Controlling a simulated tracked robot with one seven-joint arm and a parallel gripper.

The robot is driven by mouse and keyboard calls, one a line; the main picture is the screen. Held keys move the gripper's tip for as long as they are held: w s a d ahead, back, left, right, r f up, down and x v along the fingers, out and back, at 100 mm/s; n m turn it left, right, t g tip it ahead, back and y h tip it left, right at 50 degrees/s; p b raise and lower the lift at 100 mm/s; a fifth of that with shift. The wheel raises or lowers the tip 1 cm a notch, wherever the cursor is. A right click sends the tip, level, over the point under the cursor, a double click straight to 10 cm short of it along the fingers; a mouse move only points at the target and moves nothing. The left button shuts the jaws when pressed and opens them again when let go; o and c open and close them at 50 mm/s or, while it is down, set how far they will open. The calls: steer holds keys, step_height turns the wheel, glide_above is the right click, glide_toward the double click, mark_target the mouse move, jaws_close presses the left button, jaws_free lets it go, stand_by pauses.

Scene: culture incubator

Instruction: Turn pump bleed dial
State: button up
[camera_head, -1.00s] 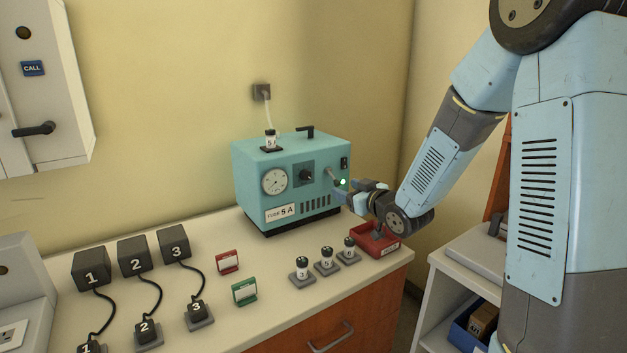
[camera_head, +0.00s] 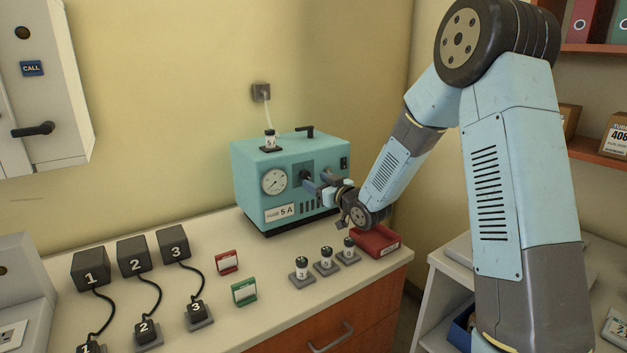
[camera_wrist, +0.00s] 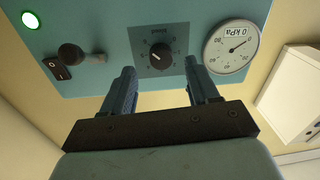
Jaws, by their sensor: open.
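The pump (camera_head: 262,196) is a teal box on the counter against the wall. Its black bleed dial (camera_wrist: 160,54) sits on a dark square plate on the front face in the wrist view, with its pointer line slanting. In the head view the dial (camera_head: 306,174) is partly covered by my gripper. My gripper (camera_head: 317,182) is in front of the pump's face. In the wrist view my gripper (camera_wrist: 160,80) is open, its two fingers apart on either side below the dial, with nothing between them. I cannot tell whether the fingertips touch the panel.
A round gauge (camera_wrist: 231,46) is beside the dial, with a lever knob (camera_wrist: 75,54), a switch (camera_wrist: 57,68) and a lit green lamp (camera_wrist: 31,20) on the other side.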

mark_target(308, 176)
steer(key=shift+x, duration=1.9)
steer(key=c, duration=1)
steer(key=shift+d, duration=0.25)
steer(key=shift+c, duration=0.2)
steer(key=shift+a, duration=0.1)
